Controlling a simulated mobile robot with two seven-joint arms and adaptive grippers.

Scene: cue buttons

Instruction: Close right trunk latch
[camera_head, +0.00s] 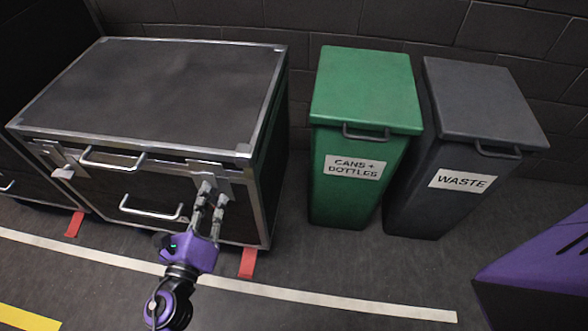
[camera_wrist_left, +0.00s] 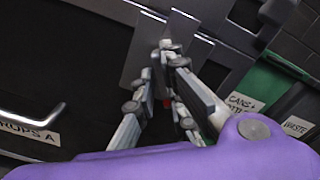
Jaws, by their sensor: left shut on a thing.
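The black trunk (camera_head: 150,85) with metal edges stands at the left in the head view, its lid down. My left gripper (camera_head: 208,190) is at the right trunk latch (camera_head: 217,172) on the front face, its fingertips against the latch plate. In the left wrist view the fingers (camera_wrist_left: 170,60) are close together at the metal latch plate (camera_wrist_left: 185,32); the part between them is mostly hidden by the fingers. The left trunk latch (camera_head: 64,171) sticks out from the front at the left. My right gripper is not in view.
A green bin (camera_head: 367,90) and a grey bin (camera_head: 485,105) stand right of the trunk. The trunk front has an upper handle (camera_head: 112,160) and a lower handle (camera_head: 150,210). Red tape (camera_head: 248,262) and a white line (camera_head: 330,300) mark the open floor in front.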

